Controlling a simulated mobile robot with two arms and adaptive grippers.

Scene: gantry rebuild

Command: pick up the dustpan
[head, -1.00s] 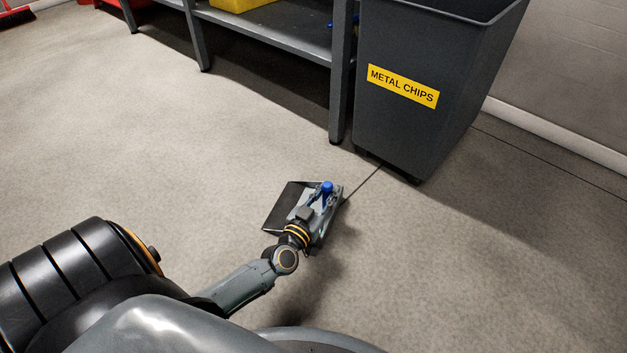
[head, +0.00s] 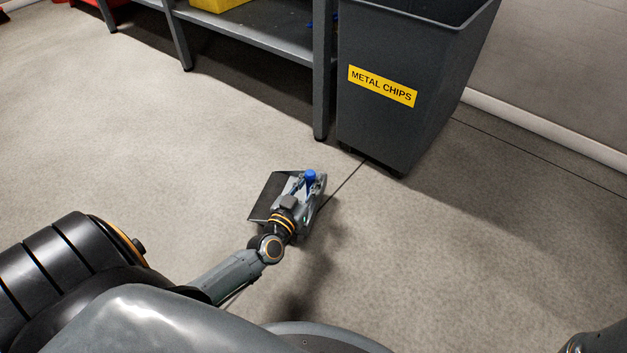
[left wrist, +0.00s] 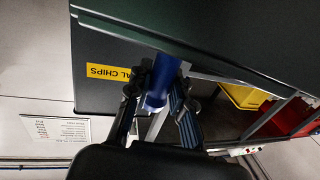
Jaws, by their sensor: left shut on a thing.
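The dustpan (head: 268,198) has a dark flat pan and a blue handle end (head: 310,176). It is in the middle of the head view. My left gripper (head: 309,184) is shut on its handle, and its wrist hides part of the pan. Shadow lies on the floor below and to the right, and the dustpan looks raised off the floor. In the left wrist view the blue handle (left wrist: 160,84) is between the two fingers, and a dark greenish edge, probably the pan, crosses the top. My right gripper is not in view.
A tall dark grey bin (head: 400,125) labelled METAL CHIPS stands behind, to the right of the dustpan. A grey shelf or bench (head: 265,38) with a yellow container (head: 218,4) is at the back. The floor (head: 140,125) around the dustpan is clear.

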